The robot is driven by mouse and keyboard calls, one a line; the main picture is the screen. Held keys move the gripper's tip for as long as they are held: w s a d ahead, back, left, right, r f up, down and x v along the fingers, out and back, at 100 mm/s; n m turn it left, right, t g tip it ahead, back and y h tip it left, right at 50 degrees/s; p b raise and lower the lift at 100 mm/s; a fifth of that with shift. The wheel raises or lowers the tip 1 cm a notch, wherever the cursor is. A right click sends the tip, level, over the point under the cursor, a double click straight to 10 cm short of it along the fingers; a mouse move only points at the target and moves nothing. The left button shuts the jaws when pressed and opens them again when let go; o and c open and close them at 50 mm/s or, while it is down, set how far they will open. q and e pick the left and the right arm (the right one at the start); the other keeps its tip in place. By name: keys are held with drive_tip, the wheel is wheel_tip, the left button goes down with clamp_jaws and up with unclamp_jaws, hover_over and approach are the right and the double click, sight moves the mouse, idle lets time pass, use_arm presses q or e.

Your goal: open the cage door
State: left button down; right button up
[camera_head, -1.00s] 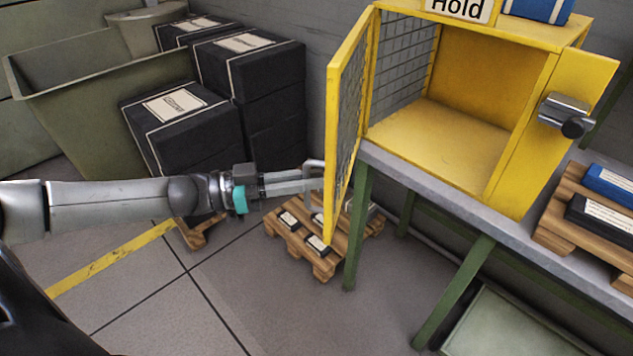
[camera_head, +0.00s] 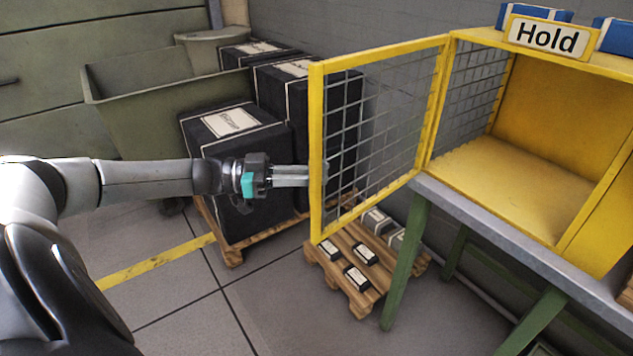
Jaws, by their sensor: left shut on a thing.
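The yellow cage (camera_head: 482,168) stands on a grey table at the right, with a "Hold" sign on top. Its door (camera_head: 317,150), a yellow frame with wire mesh, is swung out to the left, and the cage's inside shows open and empty. My left gripper (camera_head: 308,176) comes in from the left and is shut at the door's free edge, apparently on the door handle, which is mostly hidden behind the door frame and fingers. My right gripper is not in view.
Black boxes (camera_head: 238,160) are stacked on a pallet behind the left arm. A low pallet (camera_head: 350,285) with small black boxes lies under the door. A green bin (camera_head: 150,110) stands at the back left. Floor is clear at the front.

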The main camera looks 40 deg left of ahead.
use_arm(q)
drive_tip(key=shift+w, duration=0.1)
idle(0.3)
drive_tip(key=c, duration=0.9)
unclamp_jaws()
drive_tip(key=shift+a, duration=0.1)
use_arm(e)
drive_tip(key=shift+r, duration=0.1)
use_arm(q)
drive_tip(key=shift+p+v, duration=1.35)
drive_tip(key=shift+v, duration=6.2)
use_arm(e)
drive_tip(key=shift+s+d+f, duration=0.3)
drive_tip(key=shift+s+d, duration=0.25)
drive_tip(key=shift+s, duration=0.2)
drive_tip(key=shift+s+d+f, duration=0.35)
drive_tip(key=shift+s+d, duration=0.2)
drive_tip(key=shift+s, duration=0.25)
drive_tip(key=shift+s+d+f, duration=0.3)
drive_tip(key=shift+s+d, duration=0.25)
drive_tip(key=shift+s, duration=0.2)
